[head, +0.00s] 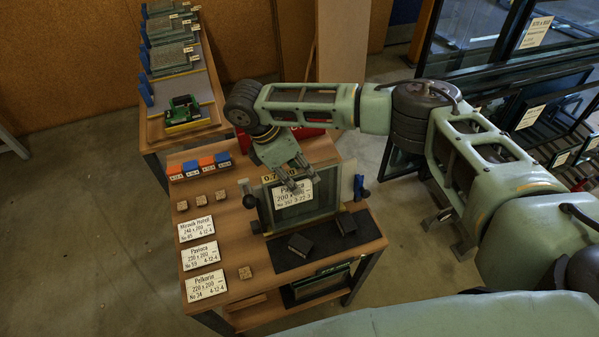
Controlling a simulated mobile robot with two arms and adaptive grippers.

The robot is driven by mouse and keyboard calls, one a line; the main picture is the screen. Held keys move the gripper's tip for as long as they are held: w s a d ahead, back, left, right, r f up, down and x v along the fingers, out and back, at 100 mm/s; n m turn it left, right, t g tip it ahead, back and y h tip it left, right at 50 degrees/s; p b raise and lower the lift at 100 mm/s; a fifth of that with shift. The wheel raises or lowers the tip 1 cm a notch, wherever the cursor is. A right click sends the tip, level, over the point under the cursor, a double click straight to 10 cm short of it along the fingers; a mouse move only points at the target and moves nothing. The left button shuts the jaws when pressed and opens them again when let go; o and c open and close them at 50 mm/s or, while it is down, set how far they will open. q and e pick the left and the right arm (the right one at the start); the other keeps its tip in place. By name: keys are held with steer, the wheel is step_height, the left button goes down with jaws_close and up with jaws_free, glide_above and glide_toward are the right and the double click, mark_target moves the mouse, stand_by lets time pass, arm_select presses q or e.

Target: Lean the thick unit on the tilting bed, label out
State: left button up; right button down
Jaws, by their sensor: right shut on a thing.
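A glass unit (305,213) with a dark edge stands near-upright on the bench, its white label (292,194) facing me. The label's top line is partly covered by the gripper. My right gripper (291,182) reaches down from above and is shut on the unit's upper edge. The tilting bed seems to be the frame around and behind the unit, with a post and dark knob (249,200) at its left. Whether the unit rests on the bed cannot be told. No left gripper is identifiable.
White label cards (202,255) and small wooden blocks (245,273) lie at the bench's left. Orange and blue boxes (199,165) stand behind them. Black blocks (300,244) sit on a dark mat (321,250) in front. Glass racks (535,115) stand at the right.

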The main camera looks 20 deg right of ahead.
stand_by(0.3)
steer(key=c, duration=1.5)
jaws_free()
steer(key=shift+o, duration=0.2)
steer(key=shift+s+f, duration=0.1)
steer(key=shift+a, duration=0.1)
steer(key=v, duration=1.2)
